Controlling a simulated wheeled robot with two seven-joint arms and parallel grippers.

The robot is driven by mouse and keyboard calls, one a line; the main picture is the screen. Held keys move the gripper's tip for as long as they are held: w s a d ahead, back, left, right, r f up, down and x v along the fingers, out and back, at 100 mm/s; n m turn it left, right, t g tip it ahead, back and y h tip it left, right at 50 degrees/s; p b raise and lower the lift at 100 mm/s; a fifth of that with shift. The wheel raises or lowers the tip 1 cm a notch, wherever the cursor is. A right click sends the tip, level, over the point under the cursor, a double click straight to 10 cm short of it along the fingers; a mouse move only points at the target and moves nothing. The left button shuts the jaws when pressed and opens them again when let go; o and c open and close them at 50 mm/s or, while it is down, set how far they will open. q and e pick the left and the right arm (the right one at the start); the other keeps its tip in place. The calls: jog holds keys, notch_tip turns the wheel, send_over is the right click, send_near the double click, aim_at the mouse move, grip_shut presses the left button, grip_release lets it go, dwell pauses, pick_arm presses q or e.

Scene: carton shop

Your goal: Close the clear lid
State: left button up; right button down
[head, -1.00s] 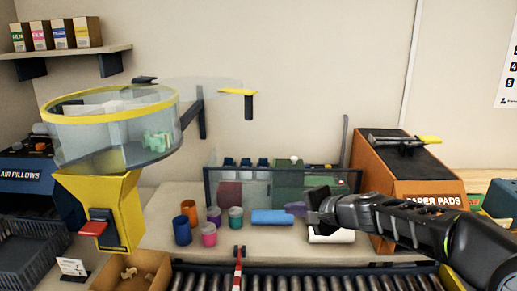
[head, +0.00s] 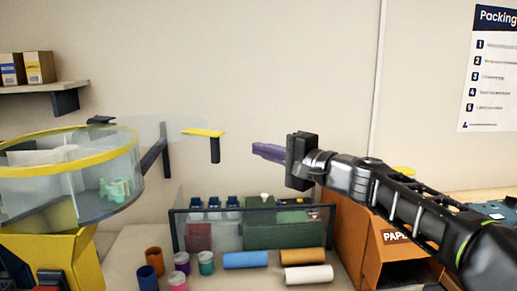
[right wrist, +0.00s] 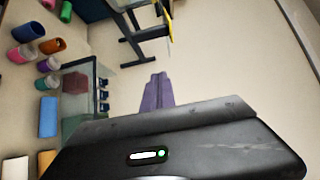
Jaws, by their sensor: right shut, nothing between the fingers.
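The clear lid (head: 155,127) is a faint, see-through disc in the head view. It extends to the right of the clear drum's yellow rim (head: 70,165), leaving much of the drum uncovered. Its yellow-topped dark handle (head: 204,133) is at its right end. My right gripper (head: 258,151) has purple fingers, shut and empty, pointing left. It is to the right of the handle and slightly lower in the picture, with a gap between them. The purple fingers also show in the right wrist view (right wrist: 157,92). My left gripper is not in view.
A dark bracket (head: 153,158) stands between drum and handle. Below are a clear-fronted bin (head: 225,232), several coloured cups (head: 206,262) and rolls (head: 303,256). An orange paper-pad box (head: 352,235) is under my right arm. The wall area above the gripper is clear.

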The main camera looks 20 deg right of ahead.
jog(key=w+a+p, duration=0.3)
jog(key=w+a, duration=0.1)
jog(key=a, duration=0.2)
jog(key=shift+w+a, duration=0.25)
jog(key=shift+a, duration=0.05)
dwell(0.3)
